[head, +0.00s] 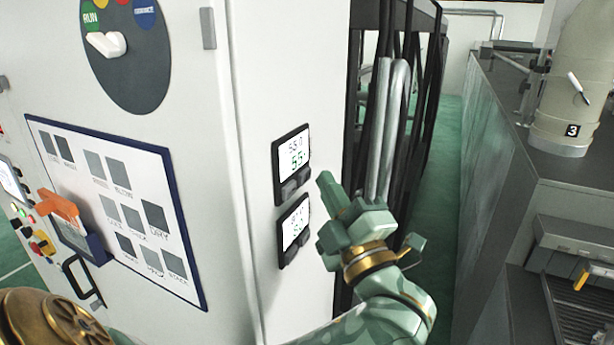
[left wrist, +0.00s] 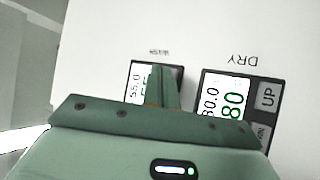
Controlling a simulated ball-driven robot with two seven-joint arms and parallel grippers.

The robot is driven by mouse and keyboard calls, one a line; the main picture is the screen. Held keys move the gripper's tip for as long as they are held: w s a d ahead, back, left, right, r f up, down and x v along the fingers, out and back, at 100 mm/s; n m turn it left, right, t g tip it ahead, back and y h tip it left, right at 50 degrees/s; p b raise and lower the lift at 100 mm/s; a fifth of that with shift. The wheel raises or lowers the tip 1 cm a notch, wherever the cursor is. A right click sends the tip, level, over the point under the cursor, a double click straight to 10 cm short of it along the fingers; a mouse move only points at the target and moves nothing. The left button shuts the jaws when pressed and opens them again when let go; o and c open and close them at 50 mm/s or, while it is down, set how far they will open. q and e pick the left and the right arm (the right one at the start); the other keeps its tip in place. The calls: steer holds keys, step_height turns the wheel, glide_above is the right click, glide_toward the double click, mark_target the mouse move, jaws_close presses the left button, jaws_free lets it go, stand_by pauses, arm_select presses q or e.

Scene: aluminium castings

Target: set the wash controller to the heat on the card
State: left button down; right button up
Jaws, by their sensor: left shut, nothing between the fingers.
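The wash controller (head: 291,162) is the upper of two small black-framed displays on the white cabinet's side. It reads 55.0 above a green number starting 55. It also shows in the left wrist view (left wrist: 137,88), partly covered by my fingers. My left gripper (head: 327,187) is shut and empty, its tip just right of the wash controller's lower edge. In the left wrist view its fingers (left wrist: 165,88) overlap that controller's button side; I cannot tell whether they touch. I cannot make out a card with a heat on it. My right gripper is not in view.
The dry controller (left wrist: 222,98), reading 80.0 and green 80, has an UP button and sits close beside. A blue-framed board (head: 110,178) and a rotary selector (head: 108,44) are on the cabinet front. Black framing and pipes (head: 385,130) stand behind my gripper.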

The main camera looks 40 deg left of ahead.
arm_select(q)
steer(key=shift+a, duration=0.1)
stand_by(0.4)
steer(key=shift+s+a+p, duration=0.1)
steer(key=shift+a+p, duration=0.25)
steer(key=shift+p, duration=0.05)
steer(key=shift+s+a+p, duration=0.1)
steer(key=shift+a+p, duration=0.2)
steer(key=shift+a, duration=0.05)
stand_by(0.6)
stand_by(0.3)
steer(key=shift+w+d, duration=0.2)
steer(key=shift+d, duration=0.6)
steer(key=shift+w+d+p, duration=0.1)
steer(key=shift+w+d, duration=0.1)
steer(key=shift+d, duration=0.6)
steer(key=shift+w+d+p, duration=0.15)
steer(key=shift+w+d, duration=0.05)
steer(key=shift+d, duration=0.6)
steer(key=shift+w+d+p, duration=0.1)
steer(key=shift+w+d, duration=0.1)
steer(key=shift+d, duration=0.6)
